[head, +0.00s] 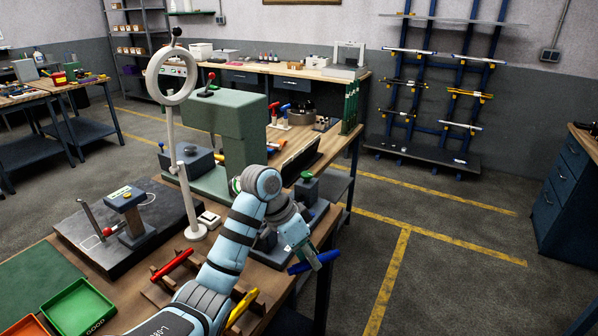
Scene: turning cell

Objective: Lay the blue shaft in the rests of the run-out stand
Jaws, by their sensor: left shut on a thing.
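The blue shaft (328,257) is held near its middle by my left gripper (312,258). The gripper is shut on it, at the right edge of the workbench, with floor behind it in the picture. The shaft tilts slightly, its right end higher in the picture. A dark stand with upright blocks (306,187) is just behind the gripper and looks like the run-out stand. My left arm covers much of it, and its rests cannot be made out. The shaft appears apart from it. My right gripper is not in view.
A wooden rack (157,294) holds a red shaft (172,264) and a yellow shaft (241,308). A magnifier on a white post (195,232) stands behind my arm. A dark plate (82,240) bears a gauge stand (131,212). A green tray (78,309) lies front left.

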